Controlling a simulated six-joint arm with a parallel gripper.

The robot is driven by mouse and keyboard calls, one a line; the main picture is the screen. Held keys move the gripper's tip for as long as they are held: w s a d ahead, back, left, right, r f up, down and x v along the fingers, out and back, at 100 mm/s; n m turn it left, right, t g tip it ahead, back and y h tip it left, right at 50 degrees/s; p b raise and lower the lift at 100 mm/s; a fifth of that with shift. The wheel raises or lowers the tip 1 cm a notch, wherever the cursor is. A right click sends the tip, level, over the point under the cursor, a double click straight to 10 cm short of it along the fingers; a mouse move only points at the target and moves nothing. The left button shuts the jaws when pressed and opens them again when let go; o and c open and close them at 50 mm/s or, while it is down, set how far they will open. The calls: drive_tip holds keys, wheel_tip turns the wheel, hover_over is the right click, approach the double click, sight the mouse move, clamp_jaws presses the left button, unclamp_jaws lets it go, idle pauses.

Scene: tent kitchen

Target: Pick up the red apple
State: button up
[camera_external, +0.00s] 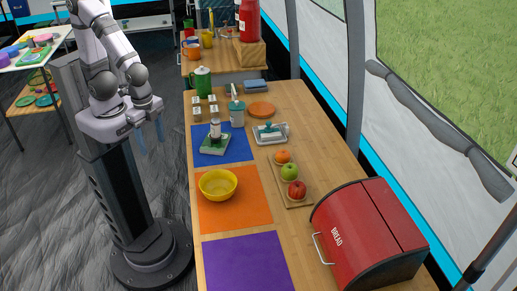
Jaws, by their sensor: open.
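The red apple (297,190) sits at the near end of a wooden board (276,174) on the counter, just left of the bread box. A green apple (289,172) and an orange fruit (283,156) stand in a row behind it on the same board. My gripper (150,138) hangs over the floor to the left of the counter, well apart from the fruit. Its two bluish fingers point down, open, with nothing visible between them.
A red bread box (367,232) stands close to the right of the red apple. A yellow bowl (218,184) sits on the orange mat (240,212). The purple mat (248,265) is bare. A green canister (203,82), a jar (237,113) and a butter dish (270,134) stand farther back.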

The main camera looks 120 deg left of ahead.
drive_tip(key=w+a+f+t+b, duration=0.1)
drive_tip(key=w+f+t+b, duration=0.35)
drive_tip(key=w, duration=0.95)
drive_tip(key=n+t+y+b, duration=0.45)
drive_tip(key=t+b, duration=0.35)
drive_tip(key=b, duration=1)
hover_over(295, 186)
drive_tip(key=shift+y, duration=0.25)
drive_tip(key=f, duration=0.3)
drive_tip(key=s+f, duration=0.1)
drive_tip(key=f, duration=0.1)
drive_tip(key=shift+w+a+r, duration=0.25)
drive_tip(key=shift+a, duration=0.25)
drive_tip(key=shift+t, duration=0.25)
drive_tip(key=shift+f+b, duration=0.55)
drive_tip(key=shift+f, duration=2.95)
